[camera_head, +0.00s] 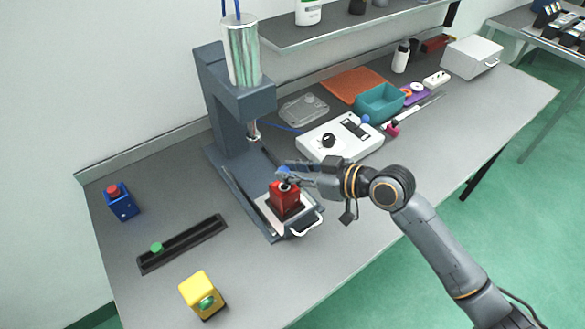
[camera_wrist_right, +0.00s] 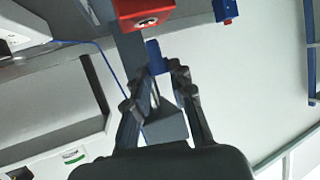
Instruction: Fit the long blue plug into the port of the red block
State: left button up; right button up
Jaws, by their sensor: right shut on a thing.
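The red block (camera_head: 286,204) stands on the metal plate of the press, with its ringed port facing up. It also shows at the top of the right wrist view (camera_wrist_right: 140,8), with the port on the face turned toward me. My right gripper (camera_head: 287,174) comes in from the right, just above the block. It is shut on the blue plug (camera_wrist_right: 154,56), whose blue end shows between the fingertips in the right wrist view. The plug is apart from the port in that view. The fingers hide most of the plug in the head view. My left gripper is not in view.
At left are a blue block with a red top (camera_head: 121,203), a black slotted rail (camera_head: 190,241) and a yellow block (camera_head: 197,290). A white device (camera_head: 330,146) stands behind my gripper.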

aim_at(294, 192)
jog(key=shift+f, duration=0.4)
jog(key=shift+p, duration=0.35)
dwell(1.4)
jog(key=shift+f+b, duration=1)
jog(key=shift+f, duration=0.3)
jog(key=o, duration=0.8)
jog(key=shift+r, duration=0.1)
jog(key=shift+c, duration=0.2)
jog(key=shift+s+d, duration=0.1)
jog(key=shift+s, duration=0.05)
jog(key=v, duration=1.1)
jog(key=shift+s+d+r, duration=0.15)
jog(key=shift+s+d, duration=0.05)
jog(key=shift+s, duration=0.05)
